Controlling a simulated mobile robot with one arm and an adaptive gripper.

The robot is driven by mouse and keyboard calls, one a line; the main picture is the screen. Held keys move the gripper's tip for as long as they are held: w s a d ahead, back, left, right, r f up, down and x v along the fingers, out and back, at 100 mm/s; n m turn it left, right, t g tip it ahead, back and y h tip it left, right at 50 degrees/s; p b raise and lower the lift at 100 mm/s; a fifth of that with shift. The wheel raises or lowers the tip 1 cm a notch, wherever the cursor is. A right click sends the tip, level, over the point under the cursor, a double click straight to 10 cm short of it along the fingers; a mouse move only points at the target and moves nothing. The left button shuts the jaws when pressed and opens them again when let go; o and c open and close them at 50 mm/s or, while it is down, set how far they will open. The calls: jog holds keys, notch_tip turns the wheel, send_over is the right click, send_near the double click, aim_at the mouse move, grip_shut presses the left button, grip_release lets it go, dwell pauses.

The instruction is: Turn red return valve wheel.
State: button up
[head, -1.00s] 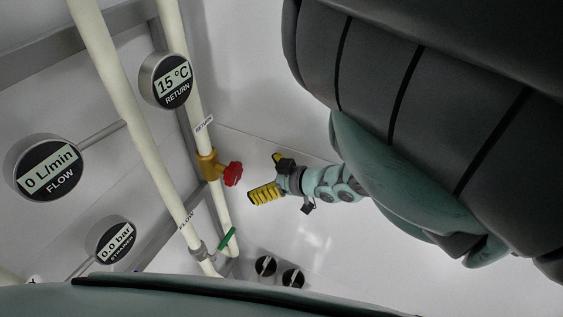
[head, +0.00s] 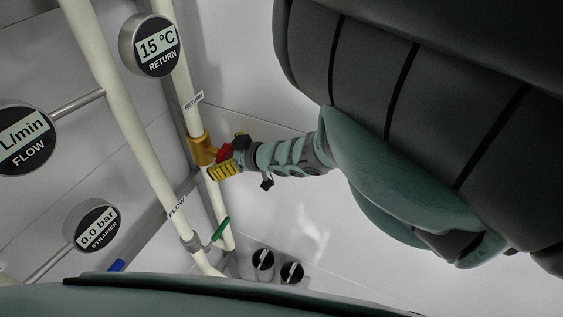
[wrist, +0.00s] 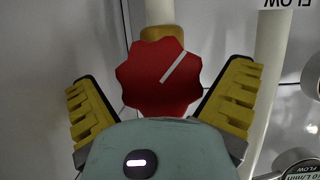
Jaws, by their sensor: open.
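The red return valve wheel (wrist: 150,75) has a lobed rim and a pale line across its face. It sits on a brass-yellow valve body (head: 201,151) on the pipe labelled RETURN. In the wrist view my gripper (wrist: 165,95) is open, with one yellow finger on each side of the wheel and visible gaps to both. In the head view my gripper (head: 229,156) overlaps the wheel (head: 224,153) and hides much of it. I cannot tell whether the fingers touch it. The wheel's lower edge is hidden by my gripper body in the wrist view.
The return pipe (head: 184,85) and flow pipe (head: 133,130) run close by. A green handle (head: 220,229) is below. Gauges for return temperature (head: 150,45), flow (head: 22,140) and strainer (head: 92,226) stand at left. Two black knobs (head: 263,260) (head: 291,272) sit lower. The wall at right is clear.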

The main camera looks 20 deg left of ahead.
jog(key=shift+c, duration=0.3)
jog(key=c, duration=1.1)
jog(key=shift+f+b, duration=0.15)
jog(key=shift+b, duration=0.15)
jog(key=shift+s+b, duration=0.1)
jog(key=shift+b, duration=0.25)
jog(key=m+g+b, duration=0.1)
jog(key=m+b, duration=0.1)
jog(key=b, duration=0.2)
jog(key=shift+f+g, duration=0.15)
jog(key=shift+g, duration=0.15)
jog(key=shift+m+g+b, duration=0.3)
jog(key=shift+b, duration=0.65)
jog(key=shift+r+m, duration=0.25)
jog(key=shift+m, duration=0.05)
